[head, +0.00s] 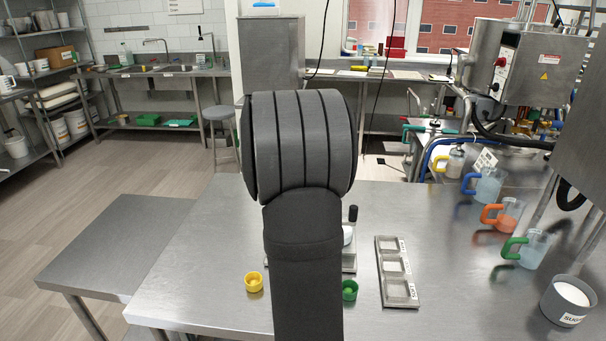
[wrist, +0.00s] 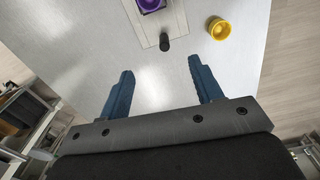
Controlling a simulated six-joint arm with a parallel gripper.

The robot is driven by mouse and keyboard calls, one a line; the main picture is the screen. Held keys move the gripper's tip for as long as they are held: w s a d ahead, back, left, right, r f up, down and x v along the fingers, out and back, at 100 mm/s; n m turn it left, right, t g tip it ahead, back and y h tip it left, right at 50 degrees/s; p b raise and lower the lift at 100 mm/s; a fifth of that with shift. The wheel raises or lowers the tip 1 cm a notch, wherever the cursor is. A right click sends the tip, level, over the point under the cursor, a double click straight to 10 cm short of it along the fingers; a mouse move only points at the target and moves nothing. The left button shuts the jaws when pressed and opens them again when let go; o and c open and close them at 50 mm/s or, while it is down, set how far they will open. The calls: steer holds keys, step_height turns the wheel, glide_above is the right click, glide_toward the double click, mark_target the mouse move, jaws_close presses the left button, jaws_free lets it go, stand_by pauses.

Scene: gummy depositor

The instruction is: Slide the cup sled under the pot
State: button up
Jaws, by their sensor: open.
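In the wrist view a flat pale board, likely the cup sled (wrist: 176,22), carries an upright black knob (wrist: 165,43) at its near end and a purple cup-like piece (wrist: 151,4) further along, cut by the top edge. My gripper (wrist: 163,82) is open and empty, its two blue fingers apart, with the knob beyond them, between their lines. In the head view my arm hides the gripper and most of the board. A dark upright piece (head: 353,214) and part of a white round thing (head: 348,236) show beside the arm. I cannot tell whether this is the pot.
A yellow cup (head: 254,282) stands left of my arm, also in the wrist view (wrist: 218,29). A green cup (head: 350,290) stands right of it. A three-compartment tray (head: 411,303), handled jugs (head: 526,249) and a sugar tub (head: 568,301) are further right.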

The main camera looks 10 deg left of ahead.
steer(key=shift+a+r+m, duration=0.15)
steer(key=shift+a+m, duration=0.15)
steer(key=shift+a, duration=0.7)
steer(key=shift+c, duration=1.4)
steer(key=f, duration=1.7)
steer(key=shift+a+f, duration=0.2)
steer(key=shift+a, duration=0.15)
jaws_close()
